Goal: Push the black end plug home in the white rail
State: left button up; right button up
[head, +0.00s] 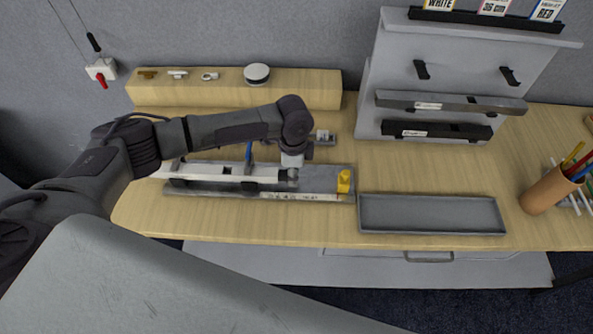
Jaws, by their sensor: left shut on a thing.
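The white rail (240,171) lies lengthwise in a long grey fixture (318,172) on the table. My left gripper (289,176) points down at the rail's right end. It is shut on the black end plug (284,176), a small dark piece in line with that end. The fingers hide part of the plug, and I cannot tell how far it sits inside the rail. My right gripper is not in view.
A yellow block (344,181) stands at the fixture's right end. An empty grey tray (430,213) lies to its right, and a pencil cup (545,190) farther right. A grey rack (400,85) and a wooden ledge (215,87) stand behind.

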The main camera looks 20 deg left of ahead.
aim_at(286, 173)
pick_arm(q)
jog(key=shift+s+a+p, duration=0.25)
jog(key=shift+a+p, duration=0.35)
jog(key=shift+a, duration=0.4)
jog(key=o, duration=1)
notch_tip(286, 173, up, 12)
